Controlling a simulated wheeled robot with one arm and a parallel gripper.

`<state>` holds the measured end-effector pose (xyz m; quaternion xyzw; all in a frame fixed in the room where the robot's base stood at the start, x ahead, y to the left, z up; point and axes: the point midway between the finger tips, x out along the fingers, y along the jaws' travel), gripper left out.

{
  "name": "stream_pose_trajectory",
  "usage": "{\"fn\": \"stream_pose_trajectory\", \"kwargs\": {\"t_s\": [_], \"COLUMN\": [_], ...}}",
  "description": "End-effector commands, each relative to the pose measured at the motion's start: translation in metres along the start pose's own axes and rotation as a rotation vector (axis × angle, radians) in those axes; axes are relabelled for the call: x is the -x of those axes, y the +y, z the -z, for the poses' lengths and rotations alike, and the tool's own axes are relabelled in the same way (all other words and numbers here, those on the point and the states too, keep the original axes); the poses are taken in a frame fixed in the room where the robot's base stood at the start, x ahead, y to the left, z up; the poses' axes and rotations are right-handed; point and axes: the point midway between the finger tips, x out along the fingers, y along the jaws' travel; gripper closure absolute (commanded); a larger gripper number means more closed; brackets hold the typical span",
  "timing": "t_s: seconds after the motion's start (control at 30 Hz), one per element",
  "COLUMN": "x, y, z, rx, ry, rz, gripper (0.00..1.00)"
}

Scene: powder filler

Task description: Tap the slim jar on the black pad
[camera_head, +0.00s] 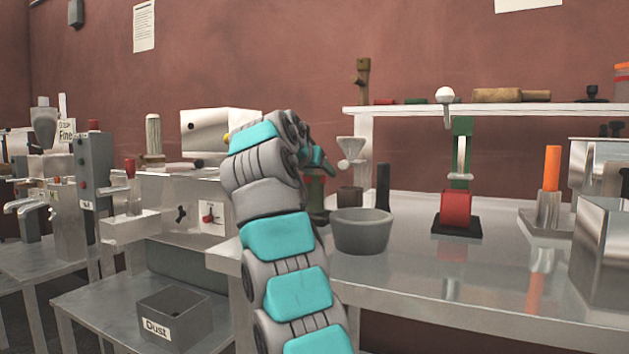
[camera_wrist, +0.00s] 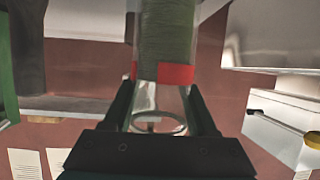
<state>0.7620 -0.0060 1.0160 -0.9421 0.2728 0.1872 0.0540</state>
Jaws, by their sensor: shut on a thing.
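In the wrist view the slim jar (camera_wrist: 165,45) is clear, with green contents and a red band. Its round clear rim (camera_wrist: 160,123) sits between the fingers of my gripper (camera_wrist: 162,105), which is shut on it. The wrist picture appears upside down, with the wall papers at its bottom. In the head view my arm mostly hides the gripper, and I cannot make out the jar clearly. A flat black base (camera_head: 457,226) lies under a red block with a green stand on the right-hand table; I cannot tell whether this is the black pad. No other pad is clear.
A grey bowl (camera_head: 361,232) stands on the table right of my arm, with a black post (camera_head: 383,187) behind it. An orange-topped cylinder (camera_head: 551,168) is farther right. A box marked Dust (camera_head: 175,318) sits on the lower left table. The table's front middle is clear.

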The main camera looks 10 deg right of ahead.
Motion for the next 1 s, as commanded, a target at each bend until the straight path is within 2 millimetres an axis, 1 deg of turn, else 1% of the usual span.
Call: {"fn": "stream_pose_trajectory", "kwargs": {"t_s": [0.23,0.5,0.6,1.0], "x": [0.002,0.01,0.012,0.011], "y": [0.0,0.001,0.001,0.0], "z": [0.005,0.024,0.028,0.026], "rx": [0.0,-0.001,-0.001,0.0], "ry": [0.001,0.001,0.001,0.001], "rz": [0.0,0.0,0.0,0.0], "gripper": [1.0,1.0,1.0,1.0]}}
